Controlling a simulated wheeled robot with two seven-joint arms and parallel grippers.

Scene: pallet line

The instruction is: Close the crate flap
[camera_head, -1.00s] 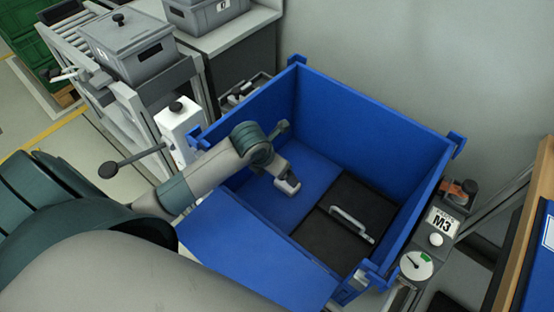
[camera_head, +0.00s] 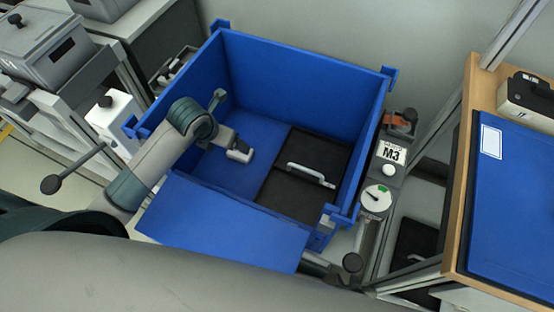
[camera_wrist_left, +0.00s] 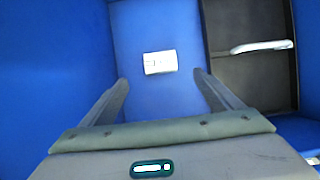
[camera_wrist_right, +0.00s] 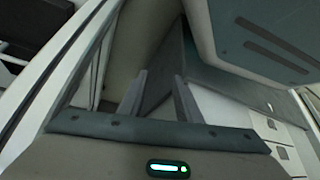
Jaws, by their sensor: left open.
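The open blue crate (camera_head: 305,82) has its flap (camera_head: 222,225) folded outward on the near side, sloping down. My left gripper (camera_head: 222,122) is inside the crate, open and empty. The left wrist view shows its fingers (camera_wrist_left: 160,92) apart above the blue floor. A small white block (camera_wrist_left: 160,62) lies beyond them.
A black case (camera_head: 305,172) with a pale handle fills the crate's right part. A wooden-edged bench (camera_head: 462,180) is farther right. A lever with a black knob (camera_head: 50,185) sticks out left.

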